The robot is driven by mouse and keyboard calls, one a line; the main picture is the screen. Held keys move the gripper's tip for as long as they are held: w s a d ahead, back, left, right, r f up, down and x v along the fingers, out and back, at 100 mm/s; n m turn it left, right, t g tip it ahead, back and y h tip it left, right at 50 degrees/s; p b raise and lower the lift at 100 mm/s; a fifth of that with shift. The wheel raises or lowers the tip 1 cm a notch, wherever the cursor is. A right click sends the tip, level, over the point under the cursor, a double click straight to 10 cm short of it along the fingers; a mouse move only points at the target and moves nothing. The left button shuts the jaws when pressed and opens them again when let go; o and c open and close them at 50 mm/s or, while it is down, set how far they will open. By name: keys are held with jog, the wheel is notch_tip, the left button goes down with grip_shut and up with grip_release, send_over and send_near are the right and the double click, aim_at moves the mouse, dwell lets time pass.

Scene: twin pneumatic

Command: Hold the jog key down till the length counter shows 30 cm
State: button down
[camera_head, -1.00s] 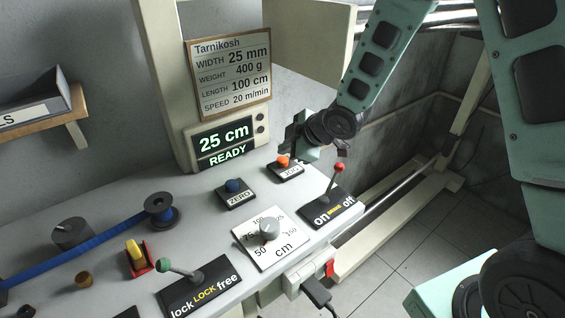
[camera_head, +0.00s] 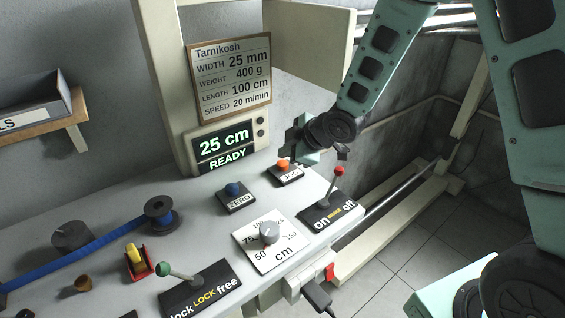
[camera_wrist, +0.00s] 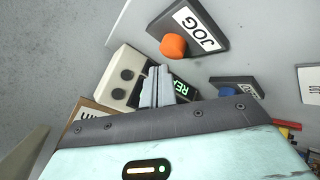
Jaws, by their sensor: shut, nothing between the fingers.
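The length counter (camera_head: 224,144) reads 25 cm in green, with READY below it. The jog key is an orange button (camera_head: 283,163) on a dark base labelled JOG; in the wrist view the orange button (camera_wrist: 173,46) stands raised at the upper middle. My gripper (camera_head: 298,148) is just above and beside the button in the head view. In the wrist view the fingertips (camera_wrist: 157,72) are together and empty, below the orange button in the picture. They look apart from it, though the exact gap is hard to judge.
A blue ZERO button (camera_head: 233,187) is left of the jog key. A red-knobbed on/off lever (camera_head: 339,171) stands close on the right. A cm dial (camera_head: 269,232) and a green-knobbed lock lever (camera_head: 163,268) are nearer. A specification board (camera_head: 230,78) hangs above the counter.

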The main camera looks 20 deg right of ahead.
aim_at(286, 164)
jog(key=shift+f, duration=0.1)
dwell(0.7)
jog(key=shift+f+b, duration=0.35)
jog(key=shift+b, duration=0.05)
jog(key=shift+f+b, duration=0.55)
dwell(0.7)
jog(key=shift+r, duration=0.15)
jog(key=shift+r+p, duration=0.85)
notch_tip(286, 164, up, 5)
jog(key=p, duration=0.4)
jog(key=shift+r, duration=0.1)
dwell(0.4)
